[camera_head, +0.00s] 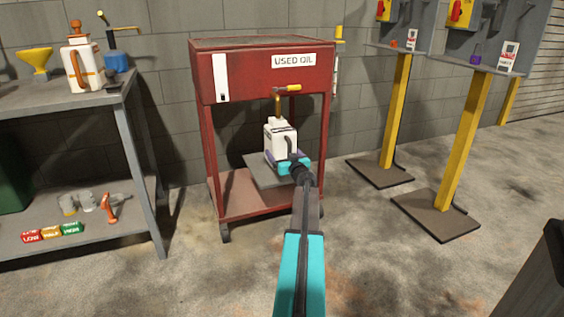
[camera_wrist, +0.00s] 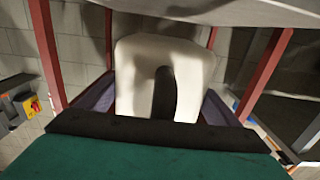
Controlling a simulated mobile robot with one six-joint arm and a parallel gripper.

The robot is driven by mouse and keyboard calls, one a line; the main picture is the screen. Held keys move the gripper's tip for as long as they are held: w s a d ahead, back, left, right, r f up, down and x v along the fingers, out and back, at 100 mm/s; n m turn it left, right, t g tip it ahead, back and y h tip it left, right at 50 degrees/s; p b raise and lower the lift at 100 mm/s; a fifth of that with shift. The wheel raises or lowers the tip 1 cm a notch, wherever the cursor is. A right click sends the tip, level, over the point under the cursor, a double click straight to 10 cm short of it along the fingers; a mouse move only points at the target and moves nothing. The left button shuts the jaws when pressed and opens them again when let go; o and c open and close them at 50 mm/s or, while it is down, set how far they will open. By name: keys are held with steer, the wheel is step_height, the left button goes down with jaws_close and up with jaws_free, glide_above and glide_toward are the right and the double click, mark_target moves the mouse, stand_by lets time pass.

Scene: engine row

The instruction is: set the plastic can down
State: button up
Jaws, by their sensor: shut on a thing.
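My gripper (camera_head: 287,160) is shut on the can low down, one finger on each side. In the wrist view the can (camera_wrist: 135,75) fills the space between the fingers of my gripper (camera_wrist: 160,108). A grey plate (camera_head: 263,174) juts out beneath the can. The can's base is hidden by my gripper, so I cannot tell whether it touches the plate.
The red stand's legs (camera_head: 325,150) rise on both sides of the can. Yellow posts (camera_head: 465,140) stand at right. The floor (camera_head: 370,250) between is clear.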

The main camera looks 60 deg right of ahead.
stand_by(0.3)
steer(key=shift+f+b, duration=0.7)
steer(key=shift+f, duration=1.05)
steer(key=shift+f+b, duration=0.15)
steer(key=shift+b, duration=0.15)
steer(key=o, duration=1.1)
steer(key=shift+r+p, duration=0.25)
steer(key=shift+p, duration=0.15)
steer(key=shift+p+v, duration=0.65)
steer(key=shift+v, duration=5.3)
steer(key=shift+f, duration=0.1)
